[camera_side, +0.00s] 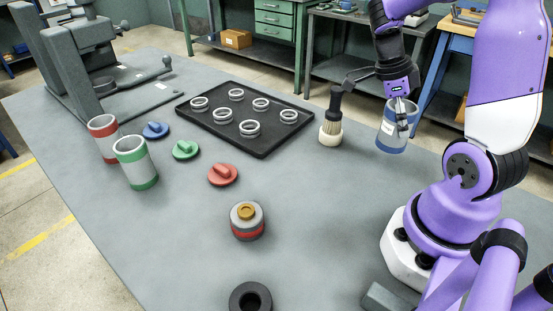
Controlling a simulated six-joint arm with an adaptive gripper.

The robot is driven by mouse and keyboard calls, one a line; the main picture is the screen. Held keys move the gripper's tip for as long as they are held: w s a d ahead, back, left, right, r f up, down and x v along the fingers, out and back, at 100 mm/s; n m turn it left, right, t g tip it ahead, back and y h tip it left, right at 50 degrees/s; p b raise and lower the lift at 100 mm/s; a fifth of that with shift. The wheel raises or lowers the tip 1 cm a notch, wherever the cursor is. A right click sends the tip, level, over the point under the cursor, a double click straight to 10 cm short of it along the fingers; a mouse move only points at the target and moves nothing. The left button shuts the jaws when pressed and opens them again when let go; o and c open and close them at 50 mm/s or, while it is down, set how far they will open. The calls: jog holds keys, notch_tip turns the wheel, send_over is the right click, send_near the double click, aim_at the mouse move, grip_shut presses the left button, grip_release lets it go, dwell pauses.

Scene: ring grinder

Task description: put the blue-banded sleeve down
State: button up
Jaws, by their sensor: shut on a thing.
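The blue-banded sleeve (390,136) is a grey cylinder with a blue band around its lower end, at the right in the side view. It looks upright or nearly so. My gripper (399,108) comes down from above and is shut on its upper part. I cannot tell whether the sleeve's base touches the table (320,215) or hangs just above it. A green-banded sleeve (136,163) and a red-banded sleeve (104,138) stand upright at the left.
A brush (331,120) stands just left of the held sleeve. A black tray (258,153) with several rings lies behind the middle. Blue (155,130), green (186,150) and red (222,174) knobbed lids and a red-banded round piece (247,221) lie on the table. The right middle is clear.

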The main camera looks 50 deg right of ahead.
aim_at(397, 135)
jog(key=shift+d+f, duration=0.1)
jog(key=shift+f, duration=1.95)
jog(key=shift+f, duration=0.15)
jog(key=o, duration=1)
jog(key=shift+o, duration=0.2)
jog(key=w+a+r+n+t+h, duration=0.1)
jog(key=w+a+r+n, duration=0.2)
jog(key=r, duration=0.4)
jog(key=w+a+r+n+t, duration=0.1)
jog(key=w+r+n, duration=0.1)
jog(key=r+n, duration=0.35)
jog(key=a+n+t+y, duration=0.2)
jog(key=a+n+t, duration=0.5)
jog(key=a+n, duration=0.9)
jog(key=w+n, duration=0.1)
jog(key=n, duration=0.6)
jog(key=shift+r+t+y, duration=0.3)
jog(key=shift+t+y, duration=0.1)
